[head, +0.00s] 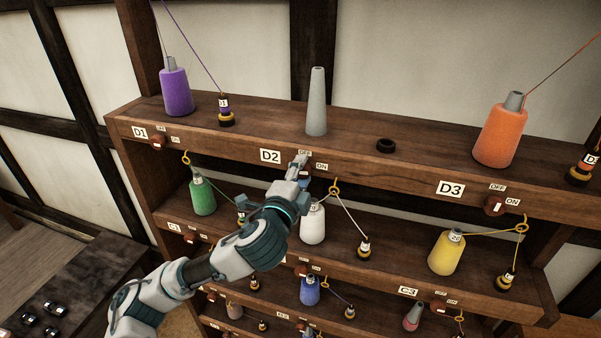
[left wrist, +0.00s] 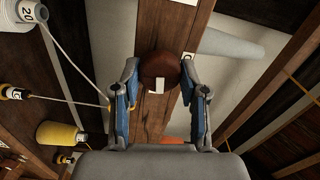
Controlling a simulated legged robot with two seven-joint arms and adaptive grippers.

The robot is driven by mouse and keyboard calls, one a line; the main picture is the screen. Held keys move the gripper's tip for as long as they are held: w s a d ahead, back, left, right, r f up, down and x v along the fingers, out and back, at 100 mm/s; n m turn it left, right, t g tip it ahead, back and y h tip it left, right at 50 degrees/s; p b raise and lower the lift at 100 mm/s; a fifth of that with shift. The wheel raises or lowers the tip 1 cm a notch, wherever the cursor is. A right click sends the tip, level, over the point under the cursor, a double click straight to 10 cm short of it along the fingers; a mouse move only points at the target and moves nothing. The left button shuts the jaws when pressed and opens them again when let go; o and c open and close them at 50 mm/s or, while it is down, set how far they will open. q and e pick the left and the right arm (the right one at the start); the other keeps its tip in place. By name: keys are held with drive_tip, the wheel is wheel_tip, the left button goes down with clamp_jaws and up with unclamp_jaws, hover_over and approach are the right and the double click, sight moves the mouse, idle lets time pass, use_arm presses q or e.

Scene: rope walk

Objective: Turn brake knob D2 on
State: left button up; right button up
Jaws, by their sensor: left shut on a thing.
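The brake knob D2 is a round dark red-brown knob (left wrist: 161,68) with a white mark, seen in the left wrist view. It sits on the front edge of the top shelf beside the D2 label (head: 270,156). My left gripper (head: 302,164) reaches it from the front, its fingers on either side, shut on it. In the head view the fingers hide most of the knob. The OFF label (head: 305,153) is above and the ON label (head: 321,167) is to the right. Which label the white mark points to I cannot tell. My right gripper is not in view.
Knobs D1 (head: 157,143) and D3 (head: 493,205) are to either side. A white spool (head: 312,226) and a yellow thread ring (head: 334,191) are close below my gripper.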

use_arm(q)
drive_tip(key=shift+d+f+m, duration=0.1)
drive_tip(key=shift+f+m, duration=0.15)
drive_tip(key=shift+m, duration=0.65)
drive_tip(key=shift+f, duration=0.1)
drive_tip(key=o, duration=1.1)
drive_tip(key=shift+s+r, duration=0.15)
drive_tip(key=shift+r, duration=0.05)
drive_tip(key=v, duration=1.1)
drive_tip(key=shift+s, duration=0.25)
